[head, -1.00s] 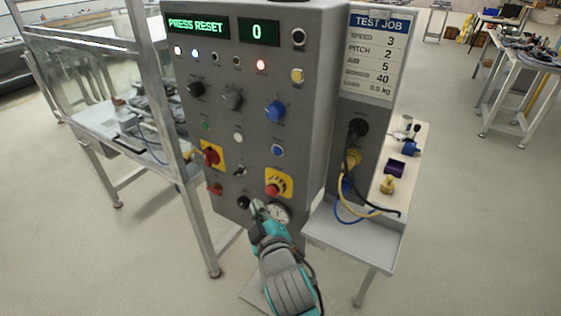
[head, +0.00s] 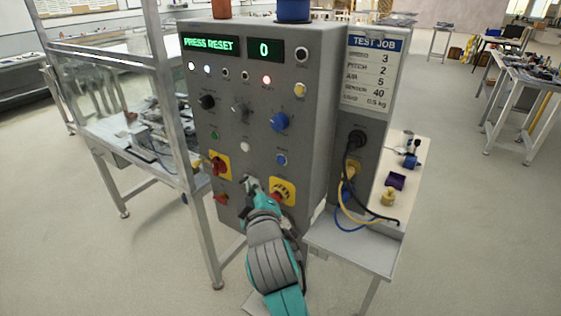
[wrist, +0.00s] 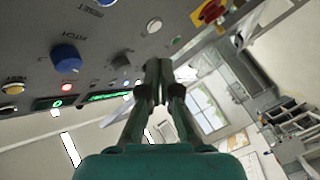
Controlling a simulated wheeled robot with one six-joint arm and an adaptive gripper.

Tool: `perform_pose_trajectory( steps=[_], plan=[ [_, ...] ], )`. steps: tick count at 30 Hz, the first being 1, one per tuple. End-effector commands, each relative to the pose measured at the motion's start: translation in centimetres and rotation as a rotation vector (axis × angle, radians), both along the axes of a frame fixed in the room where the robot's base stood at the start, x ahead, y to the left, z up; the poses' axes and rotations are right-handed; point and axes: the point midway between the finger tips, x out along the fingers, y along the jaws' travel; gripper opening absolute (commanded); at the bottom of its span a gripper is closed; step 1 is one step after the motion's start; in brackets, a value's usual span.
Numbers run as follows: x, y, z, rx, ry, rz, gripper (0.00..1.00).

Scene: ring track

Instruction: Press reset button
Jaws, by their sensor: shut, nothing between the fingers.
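The grey control panel (head: 226,172) stands ahead, its green display (head: 211,45) reading PRESS RESET. A blue push button (head: 281,159) sits below the blue knob (head: 279,122) on the right. My gripper (head: 250,183) is shut and empty, below the white button (head: 245,147) and lower left of the blue button. In the wrist view the closed fingertips (wrist: 158,65) point up. I cannot tell whether they touch the panel.
A metal frame (head: 182,180) stands left of the panel; a side shelf (head: 350,240) with cables is on the right.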

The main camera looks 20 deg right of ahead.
Motion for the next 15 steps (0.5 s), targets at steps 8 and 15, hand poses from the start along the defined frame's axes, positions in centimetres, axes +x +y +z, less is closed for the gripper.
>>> perform_pose_trajectory(
  steps=[8,15],
  plan=[
    [1.5,-2.1,0.0,0.000,-0.001,-0.003,0.00],
    [3.2,-4.6,0.0,0.001,0.000,-0.003,0.00]
  ],
)
